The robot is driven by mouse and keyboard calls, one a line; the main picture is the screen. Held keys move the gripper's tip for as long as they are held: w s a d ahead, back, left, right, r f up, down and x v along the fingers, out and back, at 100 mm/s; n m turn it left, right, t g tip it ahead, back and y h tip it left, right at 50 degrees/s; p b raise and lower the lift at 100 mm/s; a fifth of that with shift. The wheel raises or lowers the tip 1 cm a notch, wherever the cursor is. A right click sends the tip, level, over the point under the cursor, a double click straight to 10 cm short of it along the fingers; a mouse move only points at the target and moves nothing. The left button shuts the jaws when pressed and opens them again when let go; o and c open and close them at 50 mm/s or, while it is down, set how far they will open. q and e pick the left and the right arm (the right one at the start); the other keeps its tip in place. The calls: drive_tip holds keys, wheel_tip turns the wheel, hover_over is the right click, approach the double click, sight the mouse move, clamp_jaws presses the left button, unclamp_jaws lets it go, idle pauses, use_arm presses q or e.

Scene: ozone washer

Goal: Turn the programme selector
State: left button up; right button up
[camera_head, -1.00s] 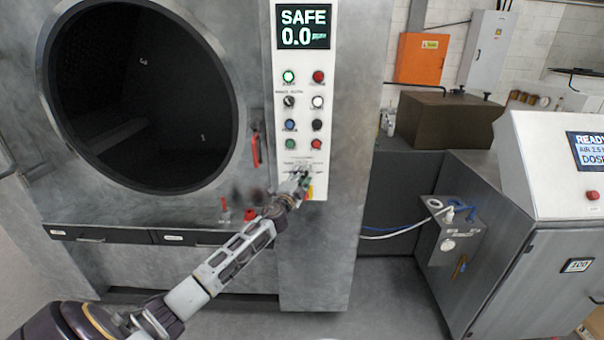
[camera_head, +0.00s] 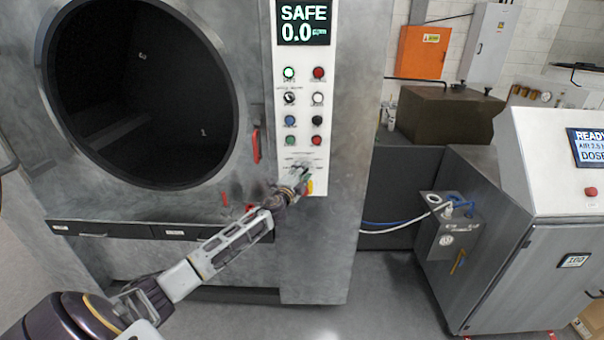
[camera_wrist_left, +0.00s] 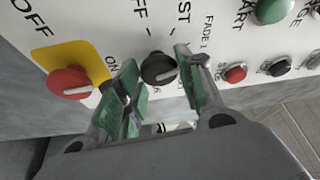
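The black selector knob (camera_wrist_left: 158,70) has a pale pointer line and sits on the white panel in the left wrist view, with position labels around it such as OFF and TEST. My left gripper (camera_wrist_left: 161,97) has its two green-padded fingers apart, one on each side of this knob. Narrow gaps seem to show beside the knob; contact is hard to tell. In the head view my left gripper (camera_head: 301,178) is at the bottom of the control panel (camera_head: 304,73) and mostly hides the knob. My right gripper is not in view.
A red rotary switch (camera_wrist_left: 70,82) on a yellow plate is close beside the left finger. Small red (camera_wrist_left: 235,72) and black (camera_wrist_left: 278,66) buttons lie to the right. The washer's round opening (camera_head: 140,90) is left of the panel. A display (camera_head: 304,24) reads SAFE 0.0.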

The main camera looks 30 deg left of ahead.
use_arm(q)
drive_tip(key=o, duration=0.3)
drive_tip(key=shift+d, duration=0.1)
drive_tip(key=shift+s, duration=0.15)
drive_tip(key=shift+s+d+f, duration=0.15)
drive_tip(key=shift+s+d, duration=0.15)
drive_tip(key=shift+s, duration=1.6)
drive_tip(key=shift+s+d+f, duration=0.15)
drive_tip(key=shift+s+d, duration=0.2)
drive_tip(key=shift+s, duration=1.6)
drive_tip(key=shift+s+d+f, duration=0.15)
drive_tip(key=shift+s+d, duration=0.15)
drive_tip(key=shift+s, duration=1.6)
drive_tip(key=shift+d, duration=0.1)
